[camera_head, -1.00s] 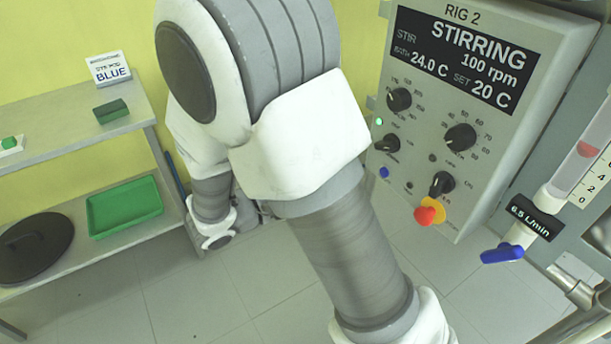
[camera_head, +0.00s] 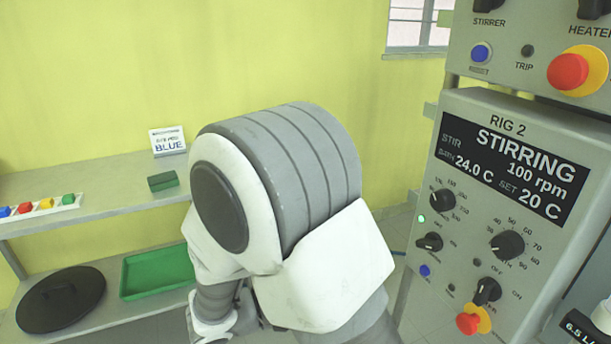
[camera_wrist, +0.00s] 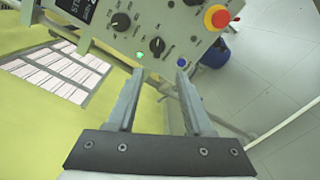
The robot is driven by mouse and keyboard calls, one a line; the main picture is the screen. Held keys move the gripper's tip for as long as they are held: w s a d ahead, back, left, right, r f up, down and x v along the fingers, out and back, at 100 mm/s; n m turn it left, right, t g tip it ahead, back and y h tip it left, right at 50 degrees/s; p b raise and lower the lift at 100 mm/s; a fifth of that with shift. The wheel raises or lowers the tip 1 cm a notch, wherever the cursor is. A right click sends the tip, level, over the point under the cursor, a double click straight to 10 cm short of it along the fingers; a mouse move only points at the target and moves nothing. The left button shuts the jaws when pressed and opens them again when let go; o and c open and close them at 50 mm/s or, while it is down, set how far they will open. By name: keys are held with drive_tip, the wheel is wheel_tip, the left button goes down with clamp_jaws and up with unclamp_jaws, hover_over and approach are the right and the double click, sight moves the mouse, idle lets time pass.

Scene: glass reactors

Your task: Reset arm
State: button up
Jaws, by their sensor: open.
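My gripper (camera_wrist: 160,85) shows in the wrist view with its two fingers apart and nothing between them. Beyond the fingertips is the control panel of Rig 2 (camera_wrist: 178,22), with black knobs, a lit green lamp and a red and yellow button. In the head view my arm fills the middle and my gripper is out of sight. There the Rig 2 panel (camera_head: 462,205) stands to the right of my arm. Its display (camera_head: 515,165) reads STIRRING, 100 rpm, 24.0 C, set 20 C.
Left of my arm is a shelf (camera_head: 100,190) with a sign reading BLUE (camera_head: 168,142), a green block (camera_head: 162,181) and a strip of coloured pieces (camera_head: 40,206). A lower shelf holds a green tray (camera_head: 125,290) and a dark round lid (camera_head: 60,300). Another control panel (camera_head: 525,75) is above Rig 2.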

drive_tip(key=s+d+r+m+g+y, duration=0.2)
drive_tip(key=s+d+m+g+y, duration=0.5)
drive_tip(key=s+y, duration=0.5)
wheel_tip(320, 180, up, 24)
drive_tip(key=a+m+t+y+p, duration=0.2)
drive_tip(key=t+y+p, duration=0.2)
drive_tip(key=p, duration=1.4)
drive_tip(key=t, duration=0.2)
drive_tip(key=shift+a+m+t+y, duration=0.3)
drive_tip(key=shift+t+y, duration=0.1)
